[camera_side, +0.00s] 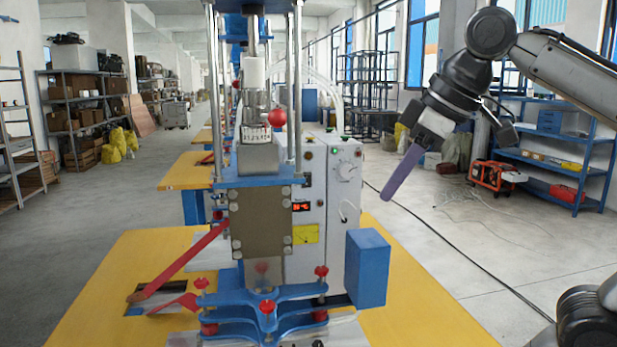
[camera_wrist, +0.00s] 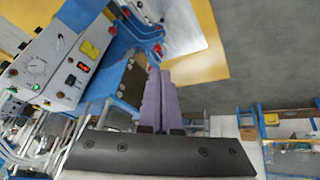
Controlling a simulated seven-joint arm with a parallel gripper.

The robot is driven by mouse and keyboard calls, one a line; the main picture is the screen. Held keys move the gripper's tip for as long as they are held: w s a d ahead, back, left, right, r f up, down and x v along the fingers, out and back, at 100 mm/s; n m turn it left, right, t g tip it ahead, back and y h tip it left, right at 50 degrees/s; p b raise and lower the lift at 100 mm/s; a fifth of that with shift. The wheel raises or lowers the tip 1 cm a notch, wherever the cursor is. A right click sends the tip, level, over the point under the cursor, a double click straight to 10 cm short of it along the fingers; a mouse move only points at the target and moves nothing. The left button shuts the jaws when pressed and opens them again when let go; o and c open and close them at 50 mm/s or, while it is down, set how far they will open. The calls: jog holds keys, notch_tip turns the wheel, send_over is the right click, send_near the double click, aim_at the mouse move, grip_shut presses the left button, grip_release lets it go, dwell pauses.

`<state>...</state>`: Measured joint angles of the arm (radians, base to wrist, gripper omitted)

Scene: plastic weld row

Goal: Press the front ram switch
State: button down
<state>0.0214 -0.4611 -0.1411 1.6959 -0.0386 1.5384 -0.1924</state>
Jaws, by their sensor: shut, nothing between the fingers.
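The welding machine's light grey control box (camera_side: 335,190) stands right of the press column in the side view. Its front has a dial, a lit red display and small switches and buttons. It also shows at the left of the wrist view (camera_wrist: 55,55). I cannot tell which control is the front ram switch. My gripper (camera_side: 387,196), with long purple fingers, hangs in the air to the right of the control box, tilted down and left, clearly apart from it. In the wrist view the fingers (camera_wrist: 159,75) lie together, shut and empty.
A blue block (camera_side: 367,268) juts up between my gripper and the front of the press. The press (camera_side: 262,220) has upright rods and red-knobbed blue clamps (camera_side: 267,306) on a yellow table (camera_side: 420,310). The air right of the box is free.

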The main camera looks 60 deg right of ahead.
jog(key=w+d+n+t+h, duration=0.1)
jog(key=w+d+n+h, duration=0.2)
jog(key=w+d+n, duration=0.8)
jog(key=w+d+n+h, duration=0.4)
jog(key=w+d+n, duration=0.5)
jog(key=w+n, duration=0.45)
jog(key=shift+n+t, duration=0.3)
jog(key=shift+n, duration=0.05)
notch_tip(320, 180, down, 5)
jog(key=shift+w+f, duration=0.1)
jog(key=shift+f, duration=0.1)
